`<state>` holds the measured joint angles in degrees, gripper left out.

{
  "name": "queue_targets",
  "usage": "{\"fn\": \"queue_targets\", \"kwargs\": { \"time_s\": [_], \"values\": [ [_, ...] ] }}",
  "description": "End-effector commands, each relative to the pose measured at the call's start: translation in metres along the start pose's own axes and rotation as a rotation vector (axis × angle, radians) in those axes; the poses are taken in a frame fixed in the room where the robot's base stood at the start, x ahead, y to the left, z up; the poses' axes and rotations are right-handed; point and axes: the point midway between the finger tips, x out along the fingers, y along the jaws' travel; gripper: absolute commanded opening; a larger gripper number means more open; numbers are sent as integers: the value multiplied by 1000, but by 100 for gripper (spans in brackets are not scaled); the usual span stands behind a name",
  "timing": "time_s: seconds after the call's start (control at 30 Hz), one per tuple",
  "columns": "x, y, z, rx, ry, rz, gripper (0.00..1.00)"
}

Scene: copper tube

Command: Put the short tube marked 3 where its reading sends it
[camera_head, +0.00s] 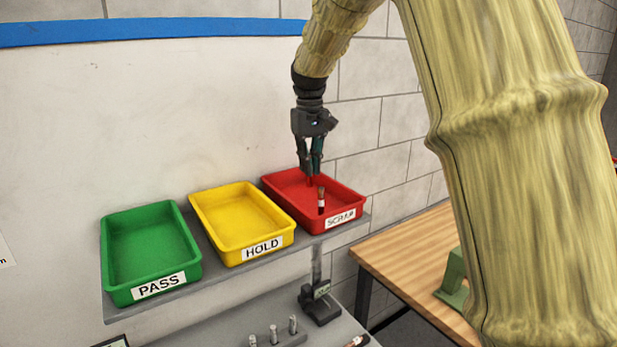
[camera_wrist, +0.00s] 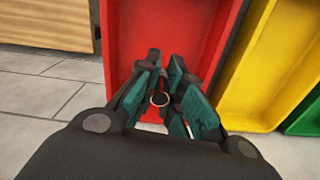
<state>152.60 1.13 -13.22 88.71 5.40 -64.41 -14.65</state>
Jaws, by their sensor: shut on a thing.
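My gripper (camera_head: 314,172) points down over the red SCRAP tray (camera_head: 352,197). It is shut on a short tube (camera_head: 321,201), which hangs upright below the fingers with a pale band around it. In the wrist view the tube's round open end (camera_wrist: 160,99) shows between the teal finger pads, with the red tray (camera_wrist: 120,32) behind. I cannot read a number on the tube, and I cannot tell whether its lower end touches the tray floor. The yellow HOLD tray (camera_head: 243,222) and green PASS tray (camera_head: 150,250) look empty.
The trays sit side by side on a grey shelf (camera_head: 215,278) at the wall. Below are a dark stand (camera_head: 320,303), a rack with several upright metal pegs (camera_head: 273,335) and a copper-coloured piece (camera_head: 356,341). A wooden table (camera_head: 410,255) with a green block (camera_head: 454,278) stands right.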

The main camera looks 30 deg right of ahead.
Motion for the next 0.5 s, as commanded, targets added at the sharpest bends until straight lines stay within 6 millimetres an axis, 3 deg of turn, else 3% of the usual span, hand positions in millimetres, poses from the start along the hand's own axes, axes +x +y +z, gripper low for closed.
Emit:
{"fn": "queue_targets", "kwargs": {
  "time_s": [0.27,0.5],
  "values": [
    [16,-1,-1,-1,0,-1,0],
    [43,-1,0,0,-1,-1,0]
  ]
}}
